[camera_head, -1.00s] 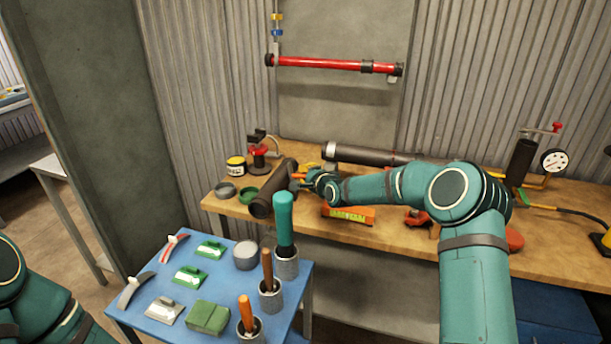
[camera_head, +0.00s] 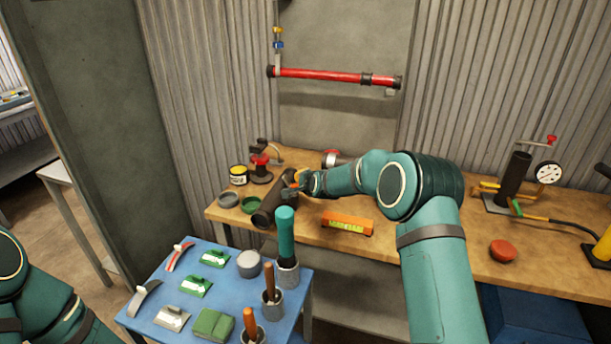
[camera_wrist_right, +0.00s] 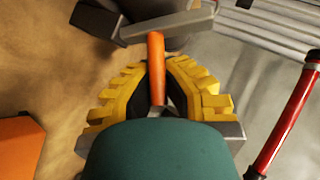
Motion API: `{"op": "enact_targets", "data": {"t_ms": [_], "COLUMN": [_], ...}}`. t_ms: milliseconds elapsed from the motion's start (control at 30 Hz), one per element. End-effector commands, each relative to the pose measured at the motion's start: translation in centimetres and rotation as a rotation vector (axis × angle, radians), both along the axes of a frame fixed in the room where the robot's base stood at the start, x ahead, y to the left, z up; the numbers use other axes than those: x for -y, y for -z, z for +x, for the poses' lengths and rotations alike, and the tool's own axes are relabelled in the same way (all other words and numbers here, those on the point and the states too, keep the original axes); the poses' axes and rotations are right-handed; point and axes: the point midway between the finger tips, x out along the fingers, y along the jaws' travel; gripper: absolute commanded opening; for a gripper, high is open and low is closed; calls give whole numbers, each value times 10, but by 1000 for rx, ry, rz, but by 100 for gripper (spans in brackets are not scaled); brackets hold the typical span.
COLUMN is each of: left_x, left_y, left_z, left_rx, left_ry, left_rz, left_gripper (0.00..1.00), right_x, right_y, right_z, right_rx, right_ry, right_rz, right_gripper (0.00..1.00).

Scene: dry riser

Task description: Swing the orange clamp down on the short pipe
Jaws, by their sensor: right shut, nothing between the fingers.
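The short pipe (camera_head: 266,212) is dark and lies slantwise near the left end of the workbench. The orange clamp shows as a small orange patch (camera_head: 300,174) beside it, mostly hidden by my right gripper (camera_head: 294,184). In the right wrist view, the clamp's orange handle (camera_wrist_right: 156,58) lies in line with the yellow fingers of my right gripper (camera_wrist_right: 157,88), below a dark grey part. The right gripper is shut and empty; whether it touches the handle I cannot tell. My left gripper is out of view; only part of that arm shows.
An orange level (camera_head: 347,224) lies on the workbench (camera_head: 410,247) right of the pipe. Green (camera_head: 251,204) and grey rings and a yellow tin (camera_head: 238,175) stand left of it. A blue table (camera_head: 230,262) with tools stands in front. A red pipe (camera_head: 330,75) hangs behind.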

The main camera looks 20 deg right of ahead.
Motion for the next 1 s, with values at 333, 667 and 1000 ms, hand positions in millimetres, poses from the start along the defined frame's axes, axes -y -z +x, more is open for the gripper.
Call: {"op": "enact_targets", "data": {"t_ms": [333,667,1000], "left_x": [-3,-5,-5], "left_y": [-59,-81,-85], "left_z": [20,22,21], "left_rx": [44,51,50], "left_ry": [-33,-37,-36], "left_rz": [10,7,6], "left_gripper": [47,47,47], "right_x": [-17,-21,-23], "right_y": [-9,-6,-4], "right_z": [5,8,9], "right_rx": [-149,-225,-247], "right_ry": [-13,-12,-11], "right_rz": [-212,-324,-348], "right_gripper": [0,0,0]}}
